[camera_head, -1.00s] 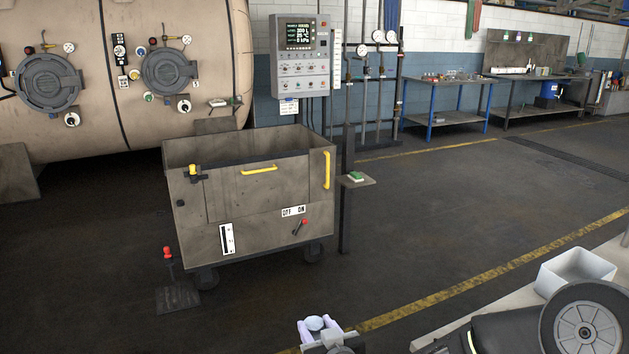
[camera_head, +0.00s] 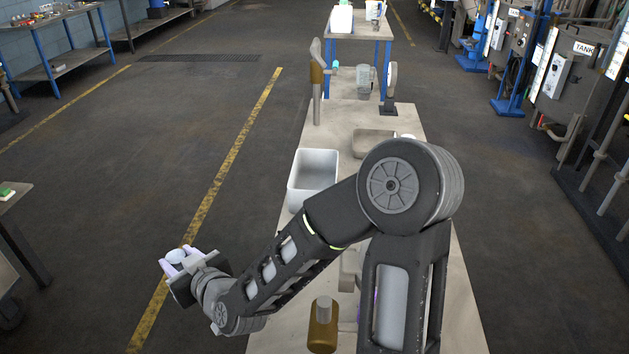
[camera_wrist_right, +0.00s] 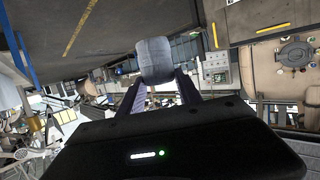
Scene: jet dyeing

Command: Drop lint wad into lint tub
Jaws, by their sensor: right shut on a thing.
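The lint wad (camera_wrist_right: 156,60) is a rounded grey lump between the two fingertips of my right gripper (camera_wrist_right: 157,80) in the right wrist view. In the head view the right gripper (camera_head: 180,258) is shut on the pale wad (camera_head: 178,256), out over the floor to the left of the long table. A white open tub (camera_head: 313,170), likely the lint tub, stands on the table, to the right of and beyond the gripper; its visible inside looks empty. My left gripper is not in view.
The long pale table (camera_head: 455,290) runs away from me, partly hidden by my right arm. A shallow tray (camera_head: 372,143) and a brown-handled tool (camera_head: 323,325) are on it. A brown upright item (camera_head: 317,80) stands beyond the tub. The floor left of the table is open.

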